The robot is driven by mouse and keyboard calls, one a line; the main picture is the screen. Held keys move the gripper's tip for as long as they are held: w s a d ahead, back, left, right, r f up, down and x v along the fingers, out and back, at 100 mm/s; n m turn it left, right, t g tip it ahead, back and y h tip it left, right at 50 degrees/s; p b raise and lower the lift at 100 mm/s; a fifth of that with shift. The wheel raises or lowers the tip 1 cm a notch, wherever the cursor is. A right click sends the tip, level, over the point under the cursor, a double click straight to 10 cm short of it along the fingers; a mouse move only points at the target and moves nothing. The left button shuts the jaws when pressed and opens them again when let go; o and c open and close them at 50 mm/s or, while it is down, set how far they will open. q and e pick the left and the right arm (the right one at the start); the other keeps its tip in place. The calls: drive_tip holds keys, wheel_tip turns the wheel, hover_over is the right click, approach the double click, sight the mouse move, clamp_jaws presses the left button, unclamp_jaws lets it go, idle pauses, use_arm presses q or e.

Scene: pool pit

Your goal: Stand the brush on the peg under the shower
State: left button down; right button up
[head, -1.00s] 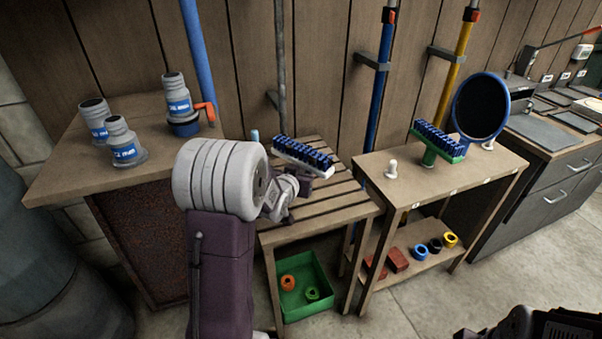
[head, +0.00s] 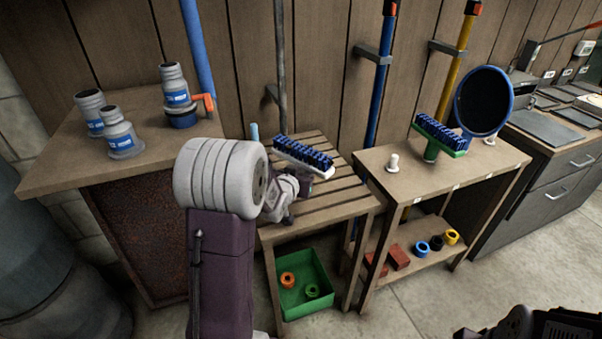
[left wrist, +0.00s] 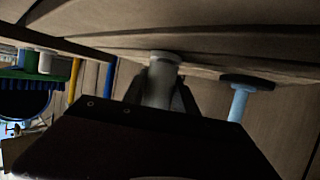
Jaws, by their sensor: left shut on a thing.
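My left gripper (head: 308,182) is shut on the brush (head: 303,154), which has a white body and blue bristles facing up. The brush is over the slatted bench, slightly tilted in the head view. In the left wrist view, which is upside down, the gripper (left wrist: 162,88) clasps the pale stem of the brush (left wrist: 164,58) between two dark fingers; its bristles are out of sight there. A light blue peg (head: 254,132) stands at the back left of the bench by a grey pipe (head: 281,70). It also shows in the left wrist view (left wrist: 239,103), apart from the brush, on a dark round base.
A table to the right bears a bare white peg (head: 392,163), a green brush (head: 440,136) and a round dark mirror (head: 484,101). Grey bottles (head: 121,138) stand on the left cabinet. A green bin (head: 303,297) is below the slatted bench (head: 345,208).

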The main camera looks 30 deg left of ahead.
idle(0.4)
use_arm(q)
drive_tip(key=shift+c, duration=2.1)
unclamp_jaws()
drive_tip(key=shift+f, duration=0.1)
drive_tip(key=shift+s, duration=0.1)
drive_tip(key=shift+p+v, duration=0.7)
drive_tip(key=shift+v, duration=2.1)
drive_tip(key=shift+b+v, duration=0.35)
drive_tip(key=shift+v, duration=0.75)
drive_tip(key=b+v, duration=0.2)
drive_tip(key=b, duration=0.1)
drive_tip(key=shift+s, duration=0.1)
drive_tip(key=shift+s+d+r, duration=0.1)
drive_tip(key=shift+s+r, duration=0.25)
drive_tip(key=shift+s, duration=0.05)
